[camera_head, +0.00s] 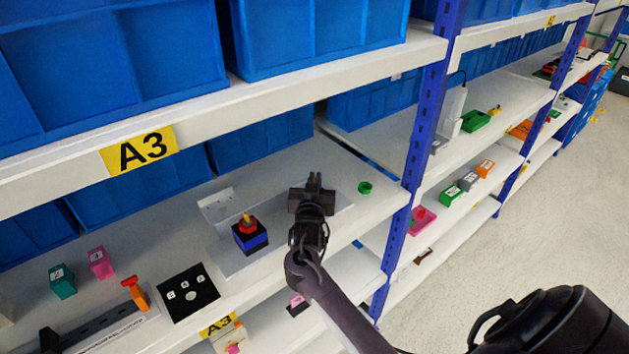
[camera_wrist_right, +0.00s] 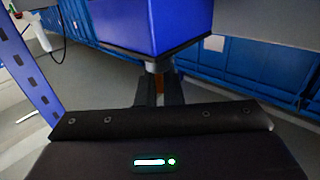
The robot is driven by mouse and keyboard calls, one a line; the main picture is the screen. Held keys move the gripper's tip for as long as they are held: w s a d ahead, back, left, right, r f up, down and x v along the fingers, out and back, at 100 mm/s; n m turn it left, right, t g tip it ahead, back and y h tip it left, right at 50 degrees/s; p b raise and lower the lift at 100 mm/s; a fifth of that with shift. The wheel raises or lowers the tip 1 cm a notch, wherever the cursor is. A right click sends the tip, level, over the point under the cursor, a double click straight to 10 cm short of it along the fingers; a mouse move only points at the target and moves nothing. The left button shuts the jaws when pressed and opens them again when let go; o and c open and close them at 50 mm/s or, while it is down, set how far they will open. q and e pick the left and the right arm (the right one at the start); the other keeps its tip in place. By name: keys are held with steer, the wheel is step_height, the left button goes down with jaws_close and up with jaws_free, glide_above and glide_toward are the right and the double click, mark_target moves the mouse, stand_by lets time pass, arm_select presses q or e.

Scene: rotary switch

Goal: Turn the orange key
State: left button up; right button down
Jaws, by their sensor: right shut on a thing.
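A small block (camera_head: 250,236) with a blue and black body, a red top and a yellow-orange key-like piece (camera_head: 247,217) stands on a pale plate on the shelf. My right gripper (camera_head: 312,183) is over the right part of that plate, apart from this block in the head view. In the right wrist view its fingers (camera_wrist_right: 158,92) are shut on a grey round part (camera_wrist_right: 158,66). A blue box with a dark edge (camera_wrist_right: 150,22) is directly beyond that part. The gripper hides what it holds in the head view. My left gripper is not in view.
A blue post (camera_head: 413,150) stands to the right of my arm. The upper shelf edge (camera_head: 320,88) runs above. A green ring (camera_head: 365,188), an orange T-shaped piece (camera_head: 135,292), a black panel (camera_head: 190,293) and pink (camera_head: 101,263) and teal (camera_head: 62,281) blocks are on the lower shelf.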

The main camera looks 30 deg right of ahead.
steer(key=shift+s+n+y, duration=0.1)
steer(key=shift+n+y, duration=0.2)
steer(key=shift+d+n+t+y, duration=0.1)
steer(key=shift+n+t+y, duration=0.5)
steer(key=shift+t+y, duration=0.25)
steer(key=n+t+y, duration=0.1)
steer(key=n+y, duration=0.1)
steer(key=y, duration=0.1)
steer(key=shift+t+y, duration=0.25)
steer(key=shift+n+t+y+b, duration=0.5)
steer(key=shift+n+y, duration=1.8)
steer(key=shift+y, duration=1.3)
steer(key=c, duration=1.6)
jaws_free()
